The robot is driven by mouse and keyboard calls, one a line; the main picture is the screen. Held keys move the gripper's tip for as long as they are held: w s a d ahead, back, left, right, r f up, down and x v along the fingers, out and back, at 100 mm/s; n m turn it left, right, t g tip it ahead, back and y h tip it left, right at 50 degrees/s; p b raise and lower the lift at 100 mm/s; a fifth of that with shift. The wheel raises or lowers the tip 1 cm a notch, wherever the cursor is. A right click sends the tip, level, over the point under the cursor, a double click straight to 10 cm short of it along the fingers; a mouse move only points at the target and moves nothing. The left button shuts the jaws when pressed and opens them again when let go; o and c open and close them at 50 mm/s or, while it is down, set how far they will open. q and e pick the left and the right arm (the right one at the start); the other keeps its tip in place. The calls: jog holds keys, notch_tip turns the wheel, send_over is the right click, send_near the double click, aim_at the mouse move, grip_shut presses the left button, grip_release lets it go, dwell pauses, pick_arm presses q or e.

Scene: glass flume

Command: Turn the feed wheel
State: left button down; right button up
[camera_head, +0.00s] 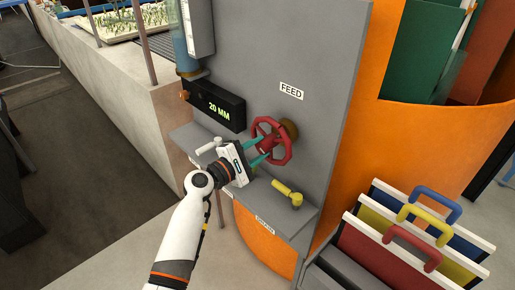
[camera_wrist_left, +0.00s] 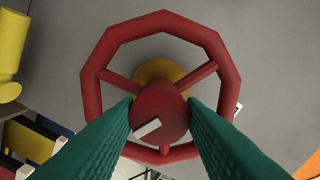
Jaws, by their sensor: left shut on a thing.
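The red feed wheel (camera_head: 284,141) stands out from a grey panel under a white label reading FEED (camera_head: 291,91). My left gripper (camera_head: 262,152) reaches it from the left, with its green fingers at the wheel's middle. In the left wrist view the red wheel (camera_wrist_left: 103,47) fills the upper middle, and the green fingers (camera_wrist_left: 160,108) are shut on its red hub (camera_wrist_left: 158,112), one on each side. A pale mark shows on the hub's face. A brass-coloured collar lies behind the hub. My right gripper is not in view.
A black display (camera_head: 213,104) reads 20 MM left of the wheel. A yellow valve handle (camera_head: 287,192) sits on the ledge below. Red, yellow and blue handled panels (camera_head: 405,245) stand in a rack at lower right. An orange wall (camera_head: 400,135) lies right of the panel.

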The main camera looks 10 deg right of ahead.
pick_arm(q)
jog(key=c, duration=0.9)
grip_release()
jog(key=shift+c, duration=0.2)
jog(key=b+v, duration=0.2)
jog(key=v, duration=1)
jog(key=shift+f, duration=0.1)
